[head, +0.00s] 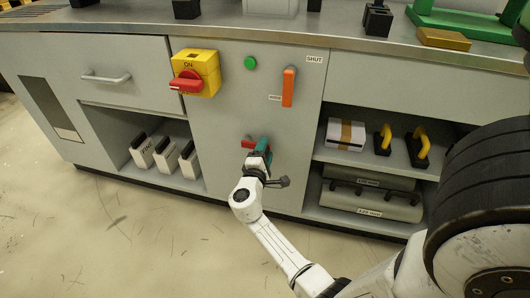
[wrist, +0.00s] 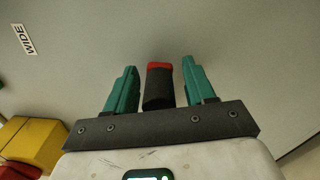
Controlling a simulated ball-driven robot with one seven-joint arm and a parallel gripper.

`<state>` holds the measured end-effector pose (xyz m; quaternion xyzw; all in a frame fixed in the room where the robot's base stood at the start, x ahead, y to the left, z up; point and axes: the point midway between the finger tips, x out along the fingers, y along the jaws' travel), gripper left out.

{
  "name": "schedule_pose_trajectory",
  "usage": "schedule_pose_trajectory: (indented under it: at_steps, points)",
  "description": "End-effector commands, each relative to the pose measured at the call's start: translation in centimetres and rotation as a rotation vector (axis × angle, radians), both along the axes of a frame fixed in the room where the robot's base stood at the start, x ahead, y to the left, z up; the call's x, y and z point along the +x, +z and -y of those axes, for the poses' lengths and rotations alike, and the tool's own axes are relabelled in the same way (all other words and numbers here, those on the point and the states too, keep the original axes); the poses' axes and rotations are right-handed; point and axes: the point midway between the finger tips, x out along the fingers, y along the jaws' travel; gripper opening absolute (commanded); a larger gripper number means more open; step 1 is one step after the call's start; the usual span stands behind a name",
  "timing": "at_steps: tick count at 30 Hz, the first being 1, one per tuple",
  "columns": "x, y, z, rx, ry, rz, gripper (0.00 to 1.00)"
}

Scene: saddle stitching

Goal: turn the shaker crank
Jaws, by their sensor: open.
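The shaker crank, with a red arm (head: 248,143), is low on the grey cabinet's front panel. In the head view my gripper (head: 262,147) partly hides it. In the wrist view a dark handle with a red end (wrist: 158,87) stands between the teal fingers of my gripper (wrist: 160,72). The fingers are open, one on each side of the handle, with a visible gap on both sides.
Above on the panel are a yellow switch box with a red knob (head: 186,84), a green button (head: 250,62) and an orange lever (head: 288,87). Open shelves flank the panel, with white boxes (head: 165,153) at left and grey rolls (head: 375,202) at right. The floor in front is clear.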

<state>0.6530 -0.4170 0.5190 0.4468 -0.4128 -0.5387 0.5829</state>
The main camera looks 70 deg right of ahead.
Motion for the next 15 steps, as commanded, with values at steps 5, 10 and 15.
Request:
schedule_pose_trajectory:
  at_steps: [5,10,15]
  points:
    - [-0.01,0.01,-0.02,0.0,0.0,0.0,0.52]
    - [-0.01,0.01,-0.03,0.0,0.0,0.0,0.36]
    - [-0.02,-0.02,-0.04,0.0,0.0,0.0,0.2]
